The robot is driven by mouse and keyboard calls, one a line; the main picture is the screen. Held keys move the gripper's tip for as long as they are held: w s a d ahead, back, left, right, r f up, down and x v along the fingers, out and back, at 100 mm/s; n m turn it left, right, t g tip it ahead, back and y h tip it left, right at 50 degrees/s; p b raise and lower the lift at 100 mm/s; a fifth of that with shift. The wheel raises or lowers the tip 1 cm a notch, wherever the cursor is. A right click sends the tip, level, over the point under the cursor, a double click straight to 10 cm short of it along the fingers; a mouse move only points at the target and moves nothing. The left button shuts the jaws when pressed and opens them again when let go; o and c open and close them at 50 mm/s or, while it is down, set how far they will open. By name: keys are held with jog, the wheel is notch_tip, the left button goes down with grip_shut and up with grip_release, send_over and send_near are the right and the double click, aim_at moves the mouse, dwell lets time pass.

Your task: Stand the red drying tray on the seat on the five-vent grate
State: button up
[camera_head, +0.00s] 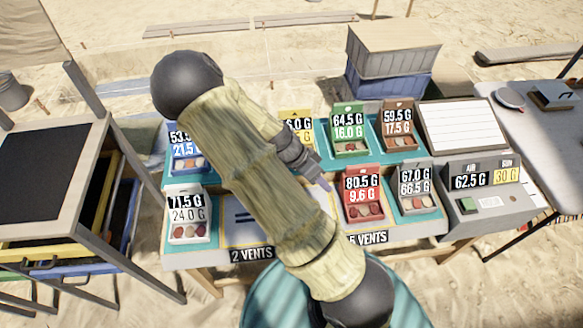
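The red drying tray (363,195), marked 80.5 G and 9.6 G, stands upright in the front row of the table, directly behind the 5 VENTS label (369,238). A pale strip with a yellow edge shows to its left; the tray and my arm hide most of the five-vent grate, so its vents cannot be seen. My gripper (324,184) points down just left of the red tray, with a small gap apparent between them. Its fingers are too small to tell open from shut. No separate seat can be made out.
The two-vent grate (238,232) is left of my arm. White (187,232), blue, yellow, green (349,125), brown (396,117) and grey (418,180) trays stand around. A scale (490,205) is at right, a drawer cabinet (45,170) at left. Stacked crates (390,60) stand behind.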

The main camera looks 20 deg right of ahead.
jog(key=s+a+r+n+t+y, duration=0.2)
jog(key=a+r+n+t+y, duration=0.1)
jog(key=a+r+n, duration=0.2)
jog(key=s+a+r+n+t+y, duration=0.2)
jog(key=a+r+n, duration=0.3)
jog(key=r+n, duration=0.5)
jog(key=shift+s+a+r+t+y, duration=0.3)
jog(key=shift+r+t+y, duration=0.2)
jog(key=shift+y, duration=0.1)
